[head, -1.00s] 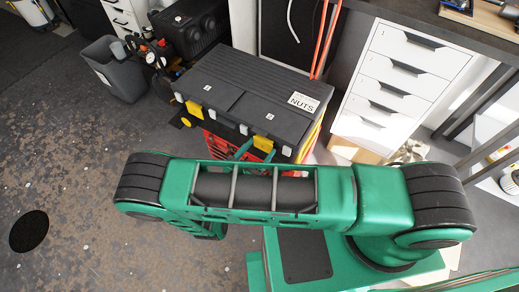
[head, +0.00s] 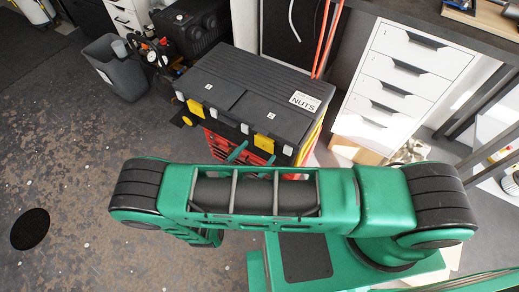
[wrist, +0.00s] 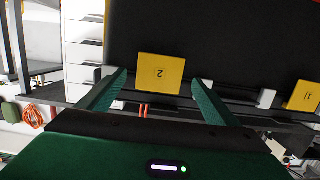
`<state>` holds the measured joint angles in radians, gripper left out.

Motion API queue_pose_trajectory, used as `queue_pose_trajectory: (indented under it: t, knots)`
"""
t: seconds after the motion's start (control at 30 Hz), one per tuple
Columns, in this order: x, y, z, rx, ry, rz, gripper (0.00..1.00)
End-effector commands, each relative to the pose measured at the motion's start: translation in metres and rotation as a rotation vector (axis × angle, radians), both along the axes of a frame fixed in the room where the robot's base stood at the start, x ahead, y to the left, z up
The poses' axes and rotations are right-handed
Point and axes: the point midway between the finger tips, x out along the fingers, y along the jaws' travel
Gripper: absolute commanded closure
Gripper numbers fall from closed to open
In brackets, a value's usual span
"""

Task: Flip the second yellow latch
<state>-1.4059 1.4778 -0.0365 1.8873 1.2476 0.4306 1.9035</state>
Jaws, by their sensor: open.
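The black toolbox lid (head: 250,85) has two yellow latches along its front edge. The second yellow latch (head: 263,143) is the right one in the head view; in the wrist view it is a square plate (wrist: 160,74) marked with an upside-down 2. The first yellow latch (head: 195,107) is at the left, and shows partly at the right edge of the wrist view (wrist: 302,95). My gripper (wrist: 160,82) is open and empty, with its green fingers either side of the second latch in the picture. Whether they touch it, I cannot tell. My arm hides part of the gripper in the head view.
The toolbox sits on a red cabinet (head: 215,146). A white drawer unit (head: 400,85) stands to its right, with a grey bin (head: 118,68) and black compressor (head: 190,25) at left and back left. Floor at the left is mostly clear.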

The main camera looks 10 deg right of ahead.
Motion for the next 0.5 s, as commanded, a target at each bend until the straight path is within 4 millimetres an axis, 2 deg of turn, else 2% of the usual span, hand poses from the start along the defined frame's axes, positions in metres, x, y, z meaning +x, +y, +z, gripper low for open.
queue_pose_trajectory:
  t: [0.3,0.5]
  knots:
    - [-0.045,0.036,0.009,0.003,0.001,0.003,0.16]
    - [-0.059,0.047,0.012,0.001,0.001,0.001,0.16]
